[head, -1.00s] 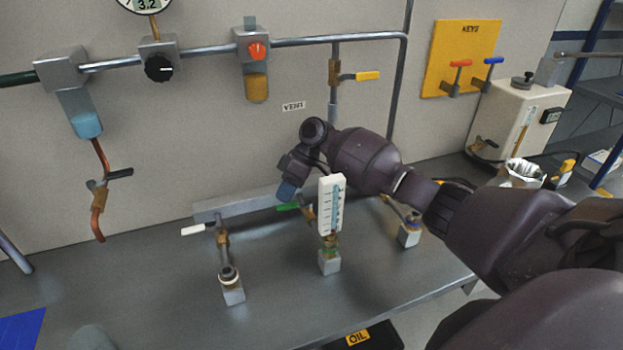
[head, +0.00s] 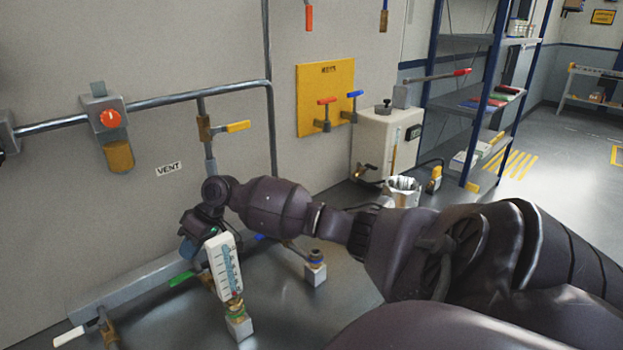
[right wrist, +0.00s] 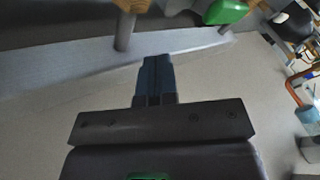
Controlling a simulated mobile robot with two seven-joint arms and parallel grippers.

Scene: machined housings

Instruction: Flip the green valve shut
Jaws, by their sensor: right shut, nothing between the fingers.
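The green valve handle (head: 181,278) sticks out to the left of its brass body, low at the wall behind the white thermometer gauge (head: 222,262). The gauge hides part of the valve. In the right wrist view the green handle (right wrist: 228,11) shows at the top edge, with brass (right wrist: 130,5) to its left. My right gripper (head: 189,249) is just above the handle in the head view, its blue fingers shut and empty. In the right wrist view the shut fingers (right wrist: 156,70) appear apart from the handle. My left gripper is not in view.
A white handle (head: 69,337) sits at lower left, and a blue handle (head: 260,237) is right of the gauge. A yellow handle (head: 238,126) is on the pipe above. A yellow key board (head: 325,95) and a cream tank (head: 385,145) stand further right.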

